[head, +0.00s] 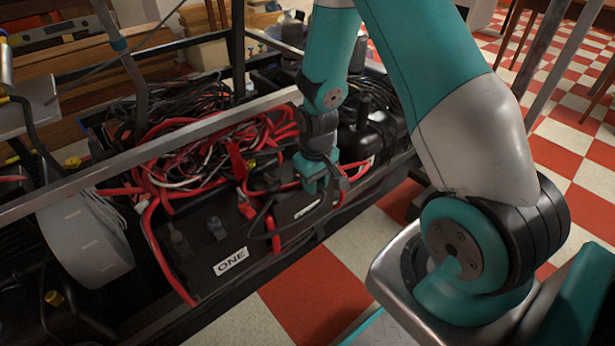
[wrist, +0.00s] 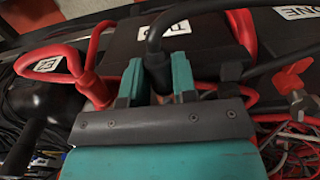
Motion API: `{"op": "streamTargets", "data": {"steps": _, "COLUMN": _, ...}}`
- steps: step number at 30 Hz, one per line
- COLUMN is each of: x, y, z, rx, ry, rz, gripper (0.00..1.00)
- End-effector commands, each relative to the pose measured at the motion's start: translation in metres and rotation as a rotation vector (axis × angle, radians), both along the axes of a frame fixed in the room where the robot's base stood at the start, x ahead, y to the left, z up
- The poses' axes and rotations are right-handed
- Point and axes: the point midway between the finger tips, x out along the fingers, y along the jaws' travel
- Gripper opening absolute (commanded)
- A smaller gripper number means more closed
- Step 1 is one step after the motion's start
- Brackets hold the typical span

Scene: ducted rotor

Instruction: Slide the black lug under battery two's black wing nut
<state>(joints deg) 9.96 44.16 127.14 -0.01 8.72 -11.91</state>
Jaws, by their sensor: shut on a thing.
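My gripper (head: 312,185) is down at battery two (head: 292,215), behind the battery labelled ONE. In the wrist view my gripper (wrist: 156,85) has its teal fingers closed on the end of a thick black cable (wrist: 155,42), the black lug's end. A bit of copper colour shows low between the fingers; most of the lug is hidden. Battery two (wrist: 210,40) lies just beyond the fingers, its label partly covered by the cable. A small dark knob (wrist: 231,72), perhaps the black wing nut, stands right of the fingers. I cannot tell whether the lug touches it.
Battery one (head: 195,245) sits nearer. A red cable end (wrist: 95,88) stands close left of the fingers, and a red wing nut (wrist: 293,80) is at the right.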

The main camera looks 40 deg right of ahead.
Motion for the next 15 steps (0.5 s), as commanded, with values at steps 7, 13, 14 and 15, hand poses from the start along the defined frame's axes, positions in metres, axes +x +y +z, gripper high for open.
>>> {"op": "streamTargets", "data": {"steps": 7, "x": -0.011, "y": -0.001, "z": 0.001, "rx": 0.000, "ry": 0.000, "rz": -0.001, "gripper": 0.00}}
{"op": "streamTargets", "data": {"steps": 13, "x": -0.019, "y": -0.001, "z": 0.001, "rx": 0.000, "ry": 0.000, "rz": -0.001, "gripper": 0.00}}
{"op": "streamTargets", "data": {"steps": 14, "x": -0.020, "y": -0.001, "z": 0.001, "rx": 0.000, "ry": 0.000, "rz": -0.001, "gripper": 0.00}}
{"op": "streamTargets", "data": {"steps": 15, "x": -0.022, "y": -0.001, "z": 0.001, "rx": 0.000, "ry": 0.000, "rz": 0.000, "gripper": 0.00}}
